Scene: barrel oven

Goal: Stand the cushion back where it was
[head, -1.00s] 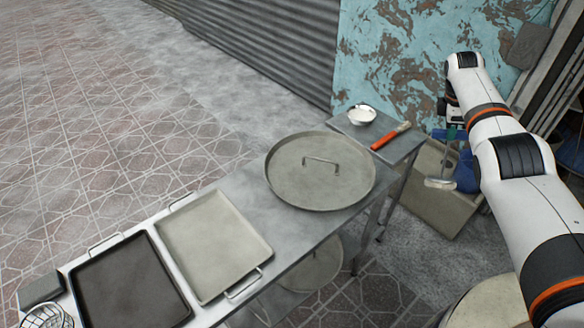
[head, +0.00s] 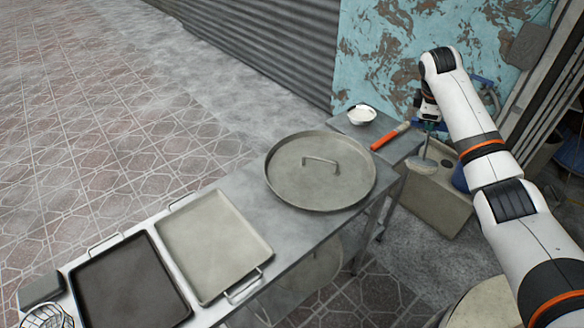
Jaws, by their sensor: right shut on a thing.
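I cannot tell whether the pad touches the block. The fingertips are small and partly hidden by the wrist. My left gripper is not in view.
The side table carries a white bowl (head: 361,114) and an orange-handled tool (head: 386,139). A long metal table holds a round lid (head: 320,172), a pale tray (head: 212,245) and a dark tray (head: 130,285). A blue thing (head: 460,179) stands behind my arm.

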